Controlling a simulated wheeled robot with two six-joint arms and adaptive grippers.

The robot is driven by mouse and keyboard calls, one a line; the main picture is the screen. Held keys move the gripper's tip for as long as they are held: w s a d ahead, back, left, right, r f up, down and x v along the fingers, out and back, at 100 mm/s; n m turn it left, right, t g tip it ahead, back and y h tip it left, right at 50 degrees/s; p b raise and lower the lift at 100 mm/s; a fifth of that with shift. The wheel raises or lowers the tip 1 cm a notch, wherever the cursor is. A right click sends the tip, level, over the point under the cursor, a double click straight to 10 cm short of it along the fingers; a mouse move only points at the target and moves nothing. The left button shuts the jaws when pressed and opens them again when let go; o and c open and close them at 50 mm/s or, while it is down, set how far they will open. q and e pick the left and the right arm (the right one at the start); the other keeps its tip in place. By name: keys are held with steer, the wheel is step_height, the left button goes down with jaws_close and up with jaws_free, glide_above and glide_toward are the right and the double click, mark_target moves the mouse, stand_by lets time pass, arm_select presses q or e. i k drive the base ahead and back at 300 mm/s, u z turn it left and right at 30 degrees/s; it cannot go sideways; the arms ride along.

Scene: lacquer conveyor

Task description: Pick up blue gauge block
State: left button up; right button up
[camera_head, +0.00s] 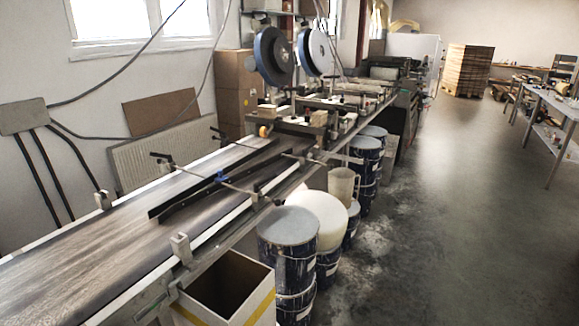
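I cannot make out a clear blue gauge block. A small blue object (221,177) shows at the black guide rail over the conveyor belt (95,240); it is too small to tell whether it is a block or a fitting of the rail. Neither of my grippers is in view.
An open cardboard box (262,309) stands beside the conveyor at the bottom. Several dark blue drums (290,255) and a white tub (318,215) line its right side. Large reels (273,56) stand over its far part. The floor (450,220) at the right is clear.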

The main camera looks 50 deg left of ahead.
mark_target(220, 177)
steer(key=u, duration=0.05)
steer(key=i, duration=1.45)
steer(key=u, duration=0.8)
steer(key=i, duration=0.8)
steer(key=u, duration=0.85)
